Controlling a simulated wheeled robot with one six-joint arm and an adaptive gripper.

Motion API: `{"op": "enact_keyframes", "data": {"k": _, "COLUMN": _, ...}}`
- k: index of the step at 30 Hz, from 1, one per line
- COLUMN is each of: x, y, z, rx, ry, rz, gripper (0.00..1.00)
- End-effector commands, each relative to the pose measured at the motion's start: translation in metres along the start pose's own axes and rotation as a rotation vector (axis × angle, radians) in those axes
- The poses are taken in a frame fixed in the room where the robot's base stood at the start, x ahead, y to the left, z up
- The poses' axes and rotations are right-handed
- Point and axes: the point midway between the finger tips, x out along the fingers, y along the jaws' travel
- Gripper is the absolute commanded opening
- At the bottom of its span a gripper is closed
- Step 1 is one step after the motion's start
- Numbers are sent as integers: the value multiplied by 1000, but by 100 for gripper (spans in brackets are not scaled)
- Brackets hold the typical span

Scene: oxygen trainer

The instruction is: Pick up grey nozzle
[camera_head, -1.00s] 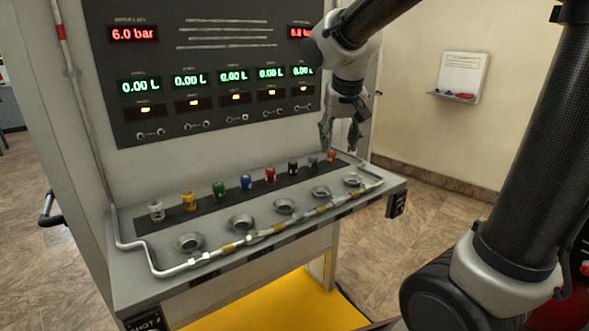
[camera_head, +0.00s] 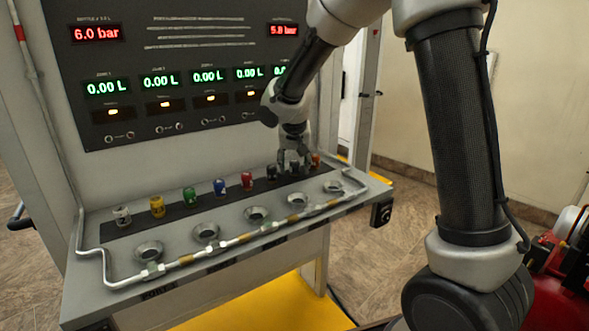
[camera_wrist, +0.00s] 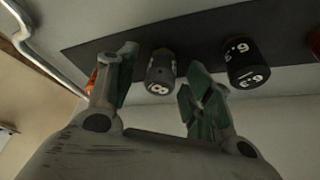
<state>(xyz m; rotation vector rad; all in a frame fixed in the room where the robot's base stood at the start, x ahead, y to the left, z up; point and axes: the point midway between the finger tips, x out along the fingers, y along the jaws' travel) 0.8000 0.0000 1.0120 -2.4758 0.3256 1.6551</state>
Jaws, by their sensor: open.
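The grey nozzle (camera_head: 294,168) stands in the dark strip on the trainer's shelf, second from the right end of a row of coloured nozzles. It is partly hidden by my gripper in the head view. My gripper (camera_head: 294,159) points down over it. In the wrist view the grey nozzle (camera_wrist: 161,70), with a light mark on its end, sits between the two open green-padded fingers of my gripper (camera_wrist: 160,75). A gap shows on each side of it there.
The black nozzle (camera_wrist: 245,62) stands close beside one finger, and the orange nozzle (camera_wrist: 91,82) is partly behind the other. Red (camera_head: 247,181), blue (camera_head: 220,187), green (camera_head: 189,196), yellow (camera_head: 157,207) and white (camera_head: 121,216) nozzles continue the row. Sockets and a pipe (camera_head: 186,259) lie in front.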

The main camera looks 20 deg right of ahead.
Motion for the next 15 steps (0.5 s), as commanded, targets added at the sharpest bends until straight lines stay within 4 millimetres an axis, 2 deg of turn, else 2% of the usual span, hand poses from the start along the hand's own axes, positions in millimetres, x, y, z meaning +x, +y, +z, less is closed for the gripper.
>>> {"op": "enact_keyframes", "data": {"k": 5, "x": 0, "y": 0, "z": 0, "rx": 0, "ry": 0, "rz": 0, "gripper": 51}}
{"op": "enact_keyframes", "data": {"k": 13, "x": 0, "y": 0, "z": 0, "rx": 0, "ry": 0, "rz": 0, "gripper": 4}}
{"op": "enact_keyframes", "data": {"k": 15, "x": 0, "y": 0, "z": 0, "rx": 0, "ry": 0, "rz": 0, "gripper": 0}}
